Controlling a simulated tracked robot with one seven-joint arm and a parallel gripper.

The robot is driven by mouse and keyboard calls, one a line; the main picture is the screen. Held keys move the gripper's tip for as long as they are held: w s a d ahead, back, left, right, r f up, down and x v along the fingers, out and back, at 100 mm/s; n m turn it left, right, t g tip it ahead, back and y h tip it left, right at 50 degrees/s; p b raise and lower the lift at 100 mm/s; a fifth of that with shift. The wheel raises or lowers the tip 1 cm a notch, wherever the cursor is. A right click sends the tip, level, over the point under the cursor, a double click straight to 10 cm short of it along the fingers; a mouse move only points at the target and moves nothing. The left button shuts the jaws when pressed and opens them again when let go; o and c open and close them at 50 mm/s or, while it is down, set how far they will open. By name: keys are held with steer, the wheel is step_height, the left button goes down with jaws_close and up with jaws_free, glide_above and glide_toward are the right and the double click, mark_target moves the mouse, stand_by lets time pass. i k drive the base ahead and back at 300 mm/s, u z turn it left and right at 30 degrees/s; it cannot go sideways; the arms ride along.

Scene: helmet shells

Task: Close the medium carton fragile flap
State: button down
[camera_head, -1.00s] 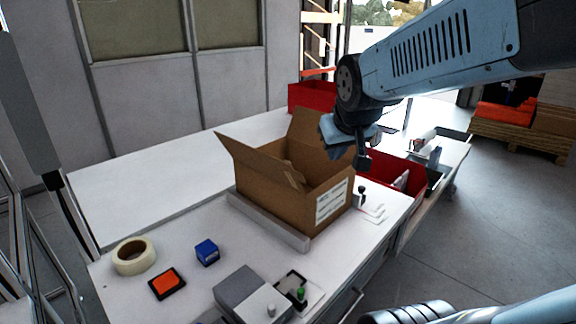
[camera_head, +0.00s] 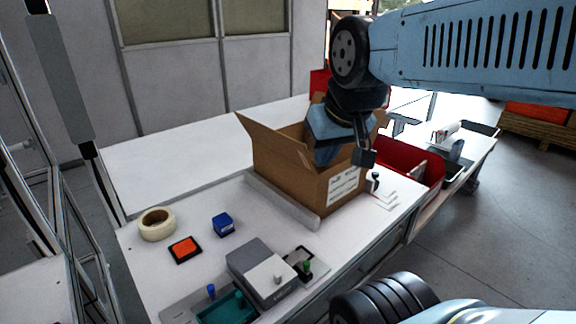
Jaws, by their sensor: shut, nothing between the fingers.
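The brown cardboard carton (camera_head: 290,170) stands on the white table, with a white label (camera_head: 345,185) on its near right side. Its left flap (camera_head: 262,133) stands open and leans outward to the left. The back flap is mostly hidden behind my arm. I cannot read which flap is marked fragile. My gripper (camera_head: 364,158) is shut and empty, pointing down by the carton's right side near the top of the labelled wall. The blue wrist hides the carton's right part and some of its opening. I cannot tell whether my gripper touches the carton.
A grey rail (camera_head: 283,200) runs along the carton's near side. A tape roll (camera_head: 157,224), an orange pad (camera_head: 185,249), a blue box (camera_head: 223,224) and a grey device (camera_head: 262,272) lie in front. Red bins (camera_head: 415,165) stand right. The table's back left is clear.

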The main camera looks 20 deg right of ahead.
mark_target(293, 150)
steer(key=z, duration=0.05)
steer(key=k, duration=1.4)
steer(key=z, duration=0.45)
steer(key=i, duration=1)
steer(key=u, duration=0.05)
